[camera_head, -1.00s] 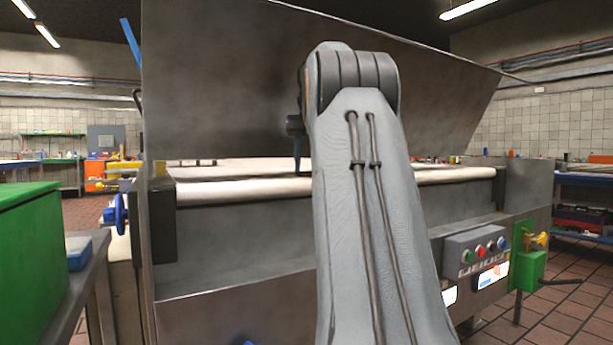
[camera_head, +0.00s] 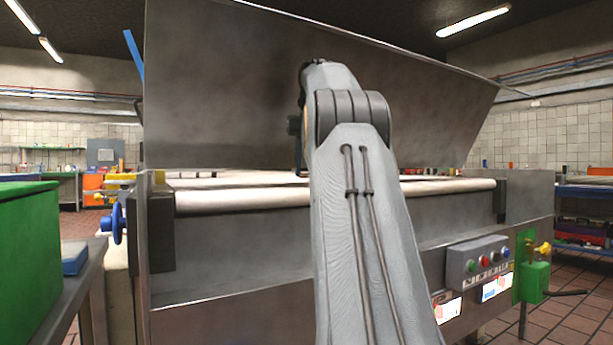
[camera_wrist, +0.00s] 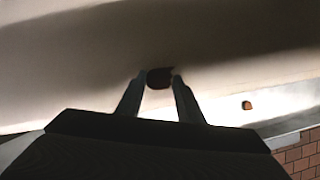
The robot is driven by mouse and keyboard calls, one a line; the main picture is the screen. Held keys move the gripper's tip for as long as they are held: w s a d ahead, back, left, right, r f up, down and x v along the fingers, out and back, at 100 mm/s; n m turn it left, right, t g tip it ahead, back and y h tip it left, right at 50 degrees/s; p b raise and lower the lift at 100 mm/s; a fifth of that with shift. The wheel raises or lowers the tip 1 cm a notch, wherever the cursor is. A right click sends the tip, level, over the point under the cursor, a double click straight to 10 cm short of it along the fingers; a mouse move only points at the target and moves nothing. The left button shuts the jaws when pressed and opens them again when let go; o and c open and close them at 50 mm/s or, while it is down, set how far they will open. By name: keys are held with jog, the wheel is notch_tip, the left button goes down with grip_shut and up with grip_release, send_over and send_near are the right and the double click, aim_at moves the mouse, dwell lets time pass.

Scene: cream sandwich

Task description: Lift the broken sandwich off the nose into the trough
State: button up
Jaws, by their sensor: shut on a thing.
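In the wrist view my gripper (camera_wrist: 158,76) is shut on a small dark brown piece (camera_wrist: 159,80), which looks like the broken sandwich. The piece sits between the two fingertips, over the pale belt (camera_wrist: 70,60); I cannot tell whether it touches the belt. In the head view my arm hides the gripper and the piece. The belt's rounded white nose (camera_head: 250,199) runs across the machine front. Below it is a grey metal front (camera_head: 250,240); I cannot make out which part is the trough.
Another small brown piece (camera_wrist: 247,105) lies on the bright strip to the right in the wrist view. A tall steel hood (camera_head: 220,90) stands over the belt. A control box (camera_head: 478,260) is at front right. A green crate (camera_head: 28,245) stands at left.

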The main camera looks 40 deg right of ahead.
jog(key=shift+r+b, duration=0.35)
jog(key=shift+b, duration=0.15)
jog(key=shift+r, duration=0.1)
jog(key=shift+s+a+r+b, duration=0.15)
jog(key=shift+s+a+b, duration=0.2)
jog(key=shift+s, duration=0.2)
jog(key=shift+s+a, duration=0.45)
jog(key=shift+s, duration=0.3)
jog(key=s+a+p, duration=0.2)
jog(key=s+a, duration=0.6)
jog(key=s, duration=0.5)
jog(key=shift+d, duration=0.1)
